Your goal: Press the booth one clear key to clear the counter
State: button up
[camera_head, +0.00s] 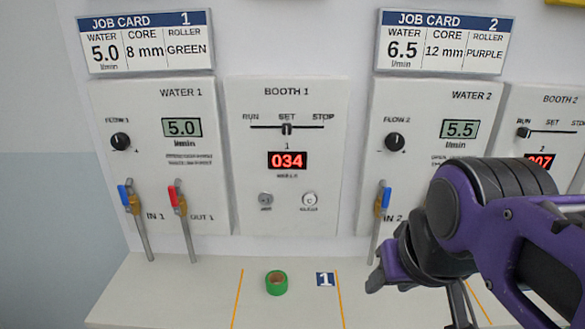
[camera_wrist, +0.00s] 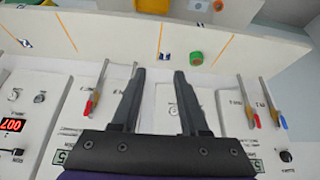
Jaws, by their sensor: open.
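The booth 1 panel (camera_head: 287,190) is a white plate with a slider at SET and a red counter (camera_head: 287,160) reading 034. Below the counter are two round keys. The clear key (camera_head: 310,200) is the whiter one on the right, and a grey key (camera_head: 265,200) is on the left. In the wrist view, turned upside down, the booth 1 panel lies between and behind my fingers, with one pale key (camera_wrist: 173,110) showing between them. My gripper (camera_wrist: 160,72) is open and empty. In the head view my arm is right of booth 1, and its fingertips are unclear.
The water 1 panel (camera_head: 152,100) with blue and red levers stands left of booth 1, and the water 2 panel (camera_head: 425,105) stands right. A green roll (camera_head: 276,282) and a blue number 1 marker (camera_head: 325,279) sit on the ledge (camera_head: 180,300) below.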

grip_shut()
dwell(1.2)
